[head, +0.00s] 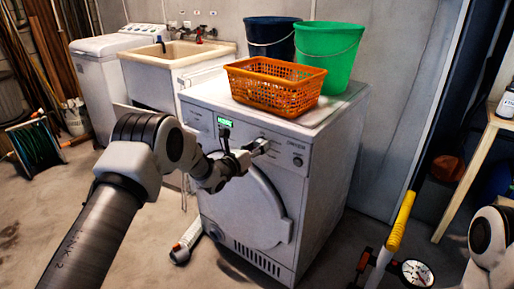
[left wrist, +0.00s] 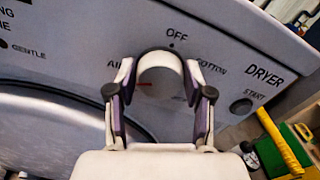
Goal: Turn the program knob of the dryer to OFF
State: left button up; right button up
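The white dryer (head: 322,190) stands in the middle of the head view. Its round program knob (left wrist: 160,72) is in the left wrist view, with OFF printed above it, a partly hidden AIR label to the left and COTTON to the right. A red mark on the knob lies toward its left side, not under OFF. My left gripper (left wrist: 161,85) has a finger on each side of the knob, very close to it. I cannot tell whether both pads touch. In the head view my left gripper (head: 256,148) is at the front panel. My right gripper is out of view.
An orange basket (head: 273,86), a dark blue bucket (head: 271,37) and a green bucket (head: 328,55) stand on the dryer. The START button (left wrist: 241,107) is right of the knob. A yellow-handled pump (head: 401,222) stands at the right front. A sink (head: 172,65) is behind left.

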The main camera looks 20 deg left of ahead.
pick_arm(q)
jog(key=shift+c, duration=1.3)
